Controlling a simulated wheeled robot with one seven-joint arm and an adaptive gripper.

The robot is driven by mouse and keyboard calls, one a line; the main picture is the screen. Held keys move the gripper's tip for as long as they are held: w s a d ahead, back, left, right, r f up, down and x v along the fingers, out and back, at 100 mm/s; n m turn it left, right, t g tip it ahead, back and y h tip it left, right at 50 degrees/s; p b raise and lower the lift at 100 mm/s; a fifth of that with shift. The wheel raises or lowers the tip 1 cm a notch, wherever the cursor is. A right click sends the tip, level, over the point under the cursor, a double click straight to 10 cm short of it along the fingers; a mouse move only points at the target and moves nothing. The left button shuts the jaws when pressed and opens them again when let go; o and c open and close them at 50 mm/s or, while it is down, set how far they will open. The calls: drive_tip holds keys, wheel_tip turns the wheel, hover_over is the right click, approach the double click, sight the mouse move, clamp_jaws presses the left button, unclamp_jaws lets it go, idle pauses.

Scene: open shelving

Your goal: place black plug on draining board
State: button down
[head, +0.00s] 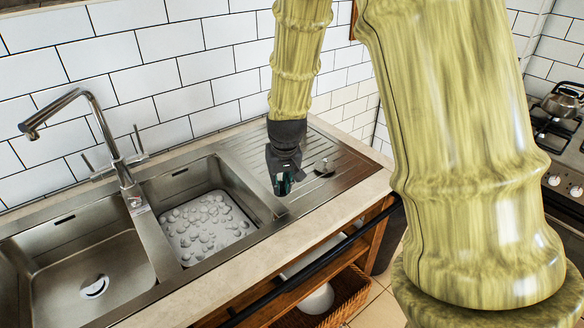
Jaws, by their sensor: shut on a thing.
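My gripper (283,184) points down over the left part of the ribbed steel draining board (340,153), close to the sink bowl's right edge. Its fingers are shut on a small dark thing, mostly hidden by the fingers, so I cannot tell for sure that it is the black plug. A small dark patch shows on the steel just below the fingertips; I cannot tell whether it is a thing or a shadow. A small round dark and silver piece (324,168) lies on the draining board, to the right of my gripper and apart from it.
Left of the board are a sink bowl holding a white bubbled mat (207,228), an empty bowl (85,272) and a tall tap (95,130). A tiled wall stands behind. A stove with a kettle (563,100) is far right. The board's right side is clear.

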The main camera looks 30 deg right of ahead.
drive_tip(key=w+d, duration=0.2)
drive_tip(key=w+d+p, duration=0.1)
drive_tip(key=w+d, duration=0.1)
drive_tip(key=d, duration=0.1)
drive_tip(key=w+d+p, duration=0.1)
drive_tip(key=w+d, duration=0.1)
drive_tip(key=shift+w+d+f, duration=0.15)
drive_tip(key=shift+d+f, duration=0.2)
drive_tip(key=shift+f, duration=0.05)
drive_tip(key=shift+f+p, duration=0.4)
drive_tip(key=shift+f, duration=1.45)
drive_tip(key=c, duration=1.4)
unclamp_jaws()
drive_tip(key=shift+f, duration=0.1)
drive_tip(key=shift+b+v, duration=0.75)
drive_tip(key=shift+v, duration=5.4)
